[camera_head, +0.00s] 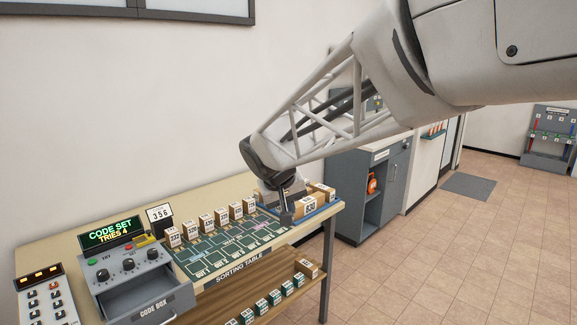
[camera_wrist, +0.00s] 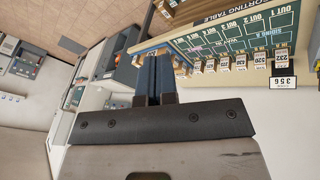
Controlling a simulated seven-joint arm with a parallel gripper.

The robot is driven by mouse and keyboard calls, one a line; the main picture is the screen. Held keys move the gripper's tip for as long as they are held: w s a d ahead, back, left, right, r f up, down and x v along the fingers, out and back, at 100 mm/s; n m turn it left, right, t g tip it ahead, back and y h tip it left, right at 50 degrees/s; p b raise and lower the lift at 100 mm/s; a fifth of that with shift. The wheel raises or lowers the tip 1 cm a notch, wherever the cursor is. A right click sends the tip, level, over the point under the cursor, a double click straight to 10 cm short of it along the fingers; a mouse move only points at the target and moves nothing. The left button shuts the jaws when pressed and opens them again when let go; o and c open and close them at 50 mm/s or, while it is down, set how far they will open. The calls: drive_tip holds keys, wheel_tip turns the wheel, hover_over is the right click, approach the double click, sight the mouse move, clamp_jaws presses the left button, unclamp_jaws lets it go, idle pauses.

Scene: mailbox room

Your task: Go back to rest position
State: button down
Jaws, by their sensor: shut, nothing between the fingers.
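My gripper (camera_head: 285,213) is over the right end of the sorting table (camera_head: 62,236), just in front of the cardboard boxes there. In the wrist view its two dark fingers (camera_wrist: 154,62) are together with nothing between them. The arm reaches in from the upper right of the head view. A box labelled 830 (camera_head: 309,206) lies in a blue tray (camera_head: 326,212) beside the gripper, and the gripper hides part of the tray. I cannot tell from these frames whether the fingertips touch anything.
Several small numbered boxes (camera_head: 205,221) stand in a row behind the green sorting mat (camera_head: 190,268). A code box (camera_head: 128,282) reads "CODE SET TRIES 4", beside a 356 sign (camera_head: 160,214). More boxes sit on the lower shelf (camera_head: 222,300). A grey cabinet (camera_head: 347,190) stands right; the tiled floor is open.

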drive_tip(key=s+d+f+m+g+y, duration=0.1)
drive_tip(key=s+d+m, duration=0.1)
drive_tip(key=s+d, duration=1.25)
drive_tip(key=s+d+f, duration=0.2)
drive_tip(key=s, duration=0.6)
drive_tip(key=s+d+f+m+g+y, duration=0.1)
drive_tip(key=s+d+f, duration=0.1)
drive_tip(key=s, duration=0.7)
drive_tip(key=shift+f, duration=0.7)
